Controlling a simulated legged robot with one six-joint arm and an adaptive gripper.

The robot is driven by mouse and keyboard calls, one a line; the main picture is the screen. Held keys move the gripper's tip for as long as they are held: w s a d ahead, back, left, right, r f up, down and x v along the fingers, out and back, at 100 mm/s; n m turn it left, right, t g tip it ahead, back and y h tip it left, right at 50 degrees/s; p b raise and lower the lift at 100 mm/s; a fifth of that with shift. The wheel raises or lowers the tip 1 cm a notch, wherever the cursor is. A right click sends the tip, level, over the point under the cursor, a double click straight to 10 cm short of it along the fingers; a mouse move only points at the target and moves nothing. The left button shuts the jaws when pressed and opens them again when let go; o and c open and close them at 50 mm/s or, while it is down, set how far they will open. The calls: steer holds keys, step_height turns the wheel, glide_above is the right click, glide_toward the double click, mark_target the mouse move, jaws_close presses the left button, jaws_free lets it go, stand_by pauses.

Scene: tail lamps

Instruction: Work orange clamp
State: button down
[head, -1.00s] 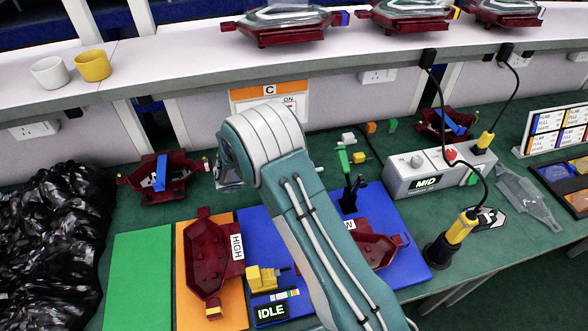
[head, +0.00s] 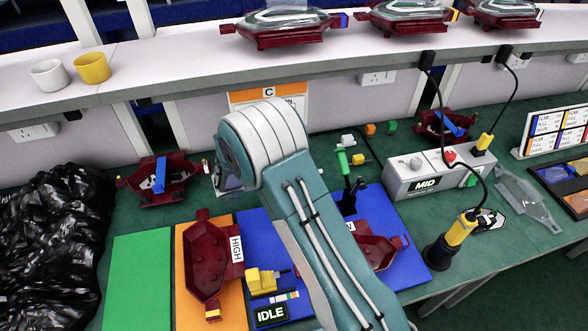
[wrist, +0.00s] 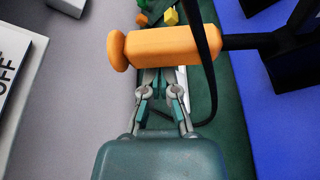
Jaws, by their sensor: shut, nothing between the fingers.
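The clamp's orange handle (wrist: 170,46) lies across the upper middle of the wrist view. Its black stem runs right to a black base (wrist: 293,50) over the blue mat (wrist: 265,100). My gripper (wrist: 160,76) is shut and empty, with its fingertips at the lower edge of the handle. The handle hides the very tips, and I cannot tell whether they touch it. In the head view my arm covers the gripper and the orange handle. A clamp with a green handle (head: 343,161) stands right of my arm, and a yellow clamp (head: 261,281) stands left of it.
Dark red lamp housings lie on the orange mat (head: 239,305) and the blue mat. A grey box marked MID (head: 412,185) and a black-and-yellow tool (head: 450,243) stand at the right. A black bag (head: 55,240) lies at the left. The green mat (head: 140,285) is bare.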

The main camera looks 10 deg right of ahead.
steer(key=s+r+m+t+h, duration=0.1)
steer(key=s+r+m, duration=0.2)
steer(key=s+m, duration=0.1)
steer(key=shift+s+r+m+t, duration=0.35)
steer(key=shift+s+m+t, duration=0.05)
steer(key=shift+s, duration=0.2)
stand_by(0.4)
steer(key=f+v, duration=0.1)
steer(key=v, duration=1.1)
steer(key=shift+r, duration=0.35)
